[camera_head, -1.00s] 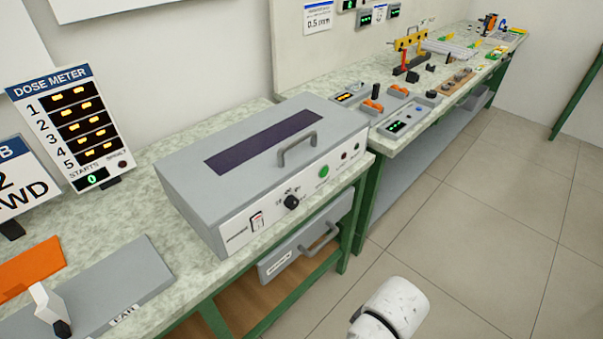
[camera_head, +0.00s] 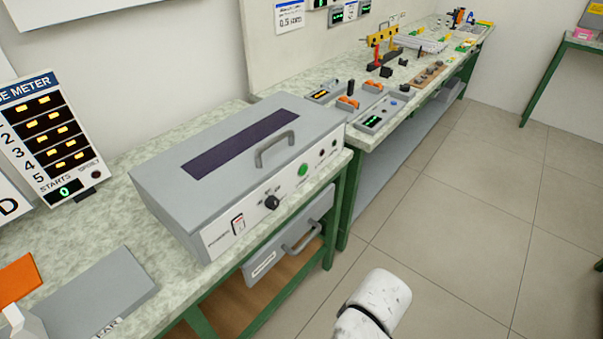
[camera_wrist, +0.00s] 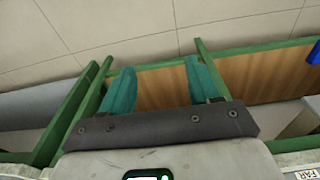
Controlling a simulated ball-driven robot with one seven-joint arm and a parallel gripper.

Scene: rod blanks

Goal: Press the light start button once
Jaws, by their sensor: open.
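The light box is a grey lidded case (camera_head: 190,210) on the bench, with a dark window and a handle on its lid. Its front panel carries a green round button (camera_head: 303,170), a black knob (camera_head: 272,203) and a rocker switch (camera_head: 239,224). My gripper (camera_wrist: 164,85) shows in the wrist view with its two teal fingers apart and nothing between them. It points toward the bench's green frame and wooden lower shelf. In the head view only a white part of my arm shows at the lower middle; the fingers are out of that view.
A dose meter board (camera_head: 52,138) stands left of the box, its starts display reading 0. A grey drawer (camera_head: 290,240) with a handle hangs below the box. A grey plate (camera_head: 85,295) lies at the front left. Floor (camera_head: 430,215) is clear at right.

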